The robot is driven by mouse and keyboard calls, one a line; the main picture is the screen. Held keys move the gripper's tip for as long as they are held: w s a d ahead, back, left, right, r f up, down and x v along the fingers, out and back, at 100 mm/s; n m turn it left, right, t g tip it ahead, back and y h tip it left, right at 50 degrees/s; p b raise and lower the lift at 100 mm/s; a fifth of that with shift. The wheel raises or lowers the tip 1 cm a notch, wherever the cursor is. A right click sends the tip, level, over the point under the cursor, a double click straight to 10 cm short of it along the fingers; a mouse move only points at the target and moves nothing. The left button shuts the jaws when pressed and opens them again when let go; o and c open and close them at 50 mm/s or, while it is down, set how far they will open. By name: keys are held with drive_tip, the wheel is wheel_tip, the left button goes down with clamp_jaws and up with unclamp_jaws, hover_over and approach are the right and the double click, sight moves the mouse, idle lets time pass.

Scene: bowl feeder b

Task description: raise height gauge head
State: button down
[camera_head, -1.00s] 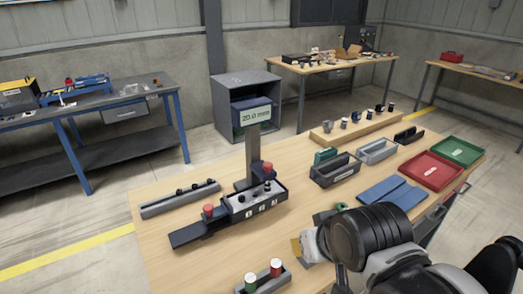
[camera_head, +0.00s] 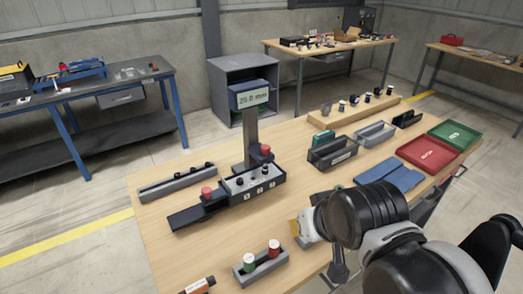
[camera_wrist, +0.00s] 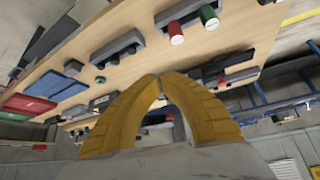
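The height gauge stands on the wooden bench, with a dark upright column (camera_head: 251,135) and a display (camera_head: 253,98) on top reading 20.0 mm. A dark block with a red knob (camera_head: 265,149) sits beside the column. The gauge's base (camera_head: 256,184) carries small dark pieces and numbered marks. A dark slide with a second red knob (camera_head: 206,192) extends left. My gripper (camera_head: 295,228) is to the right of and nearer than the gauge, apart from it. In the wrist view its yellow fingers (camera_wrist: 160,76) meet at the tips with nothing visible between them.
A grey holder (camera_head: 262,268) with green and red cylinders stands at the near edge, beside my gripper. Grey racks (camera_head: 333,152), blue plates (camera_head: 389,175), a red tray (camera_head: 428,155) and a green tray (camera_head: 454,135) lie right. A grey rail (camera_head: 177,183) lies left.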

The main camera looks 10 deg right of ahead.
drive_tip(key=c, duration=1.3)
unclamp_jaws()
drive_tip(key=shift+w+r, duration=0.1)
drive_tip(key=shift+w, duration=0.1)
drive_tip(key=shift+o, duration=0.8)
drive_tip(key=w+d+r+m+t+h+p, duration=0.1)
drive_tip(key=w+m+h+p, duration=0.1)
drive_tip(key=w, duration=1.1)
drive_tip(key=shift+w+d+r+m+h, duration=0.25)
drive_tip(key=shift+r+m+h, duration=0.15)
drive_tip(key=shift+h, duration=0.4)
drive_tip(key=m+t+h+p, duration=0.2)
drive_tip(key=t, duration=0.2)
approach(265, 147)
drive_tip(key=shift+m, duration=0.3)
drive_tip(key=b+x, duration=0.2)
drive_tip(key=x, duration=0.8)
drive_tip(key=shift+w+d+f+b, duration=0.1)
drive_tip(key=shift+b, duration=0.25)
